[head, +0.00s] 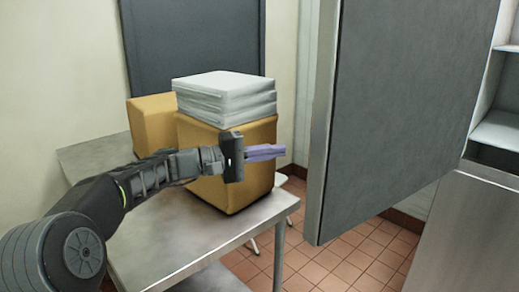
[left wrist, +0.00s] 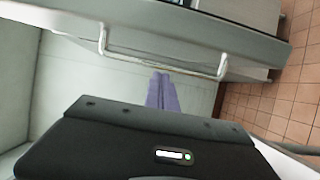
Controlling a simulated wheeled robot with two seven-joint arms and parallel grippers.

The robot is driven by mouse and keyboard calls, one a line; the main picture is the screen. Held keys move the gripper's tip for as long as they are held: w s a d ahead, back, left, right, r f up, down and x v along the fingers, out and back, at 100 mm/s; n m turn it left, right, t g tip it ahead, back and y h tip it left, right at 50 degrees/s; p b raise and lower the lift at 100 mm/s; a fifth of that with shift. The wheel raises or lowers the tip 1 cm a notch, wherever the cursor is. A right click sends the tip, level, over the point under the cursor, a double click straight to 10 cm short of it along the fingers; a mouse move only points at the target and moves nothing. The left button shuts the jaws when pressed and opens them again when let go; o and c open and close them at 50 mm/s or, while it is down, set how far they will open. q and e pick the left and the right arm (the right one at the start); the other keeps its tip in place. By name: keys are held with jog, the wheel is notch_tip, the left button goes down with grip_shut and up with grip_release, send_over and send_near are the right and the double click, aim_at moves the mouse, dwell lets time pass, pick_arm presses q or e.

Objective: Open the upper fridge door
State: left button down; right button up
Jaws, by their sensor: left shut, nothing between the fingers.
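The upper fridge door (head: 400,110) stands swung open in the head view, its broad grey face towards me and its pale edge on the left. The open upper compartment (head: 502,128) with a shelf shows at the far right. My left gripper (head: 284,150) has its purple fingers together and empty, a little left of the door's edge. In the left wrist view its fingers (left wrist: 162,92) point towards a metal bar handle (left wrist: 160,68) on a pale panel; whether they touch it is unclear. My right gripper is not in view.
A steel table (head: 180,235) holds tan boxes (head: 152,122) and a stack of white packages (head: 222,100), close behind my left gripper. A steel lower fridge front (head: 465,240) is at right. Tiled floor (head: 345,265) lies open below the door.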

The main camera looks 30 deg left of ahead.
pick_arm(q)
jog(key=d+p, duration=0.1)
jog(key=d, duration=0.5)
jog(key=shift+w+d+p, duration=0.2)
jog(key=shift+w+p, duration=0.15)
jog(key=shift+p, duration=0.05)
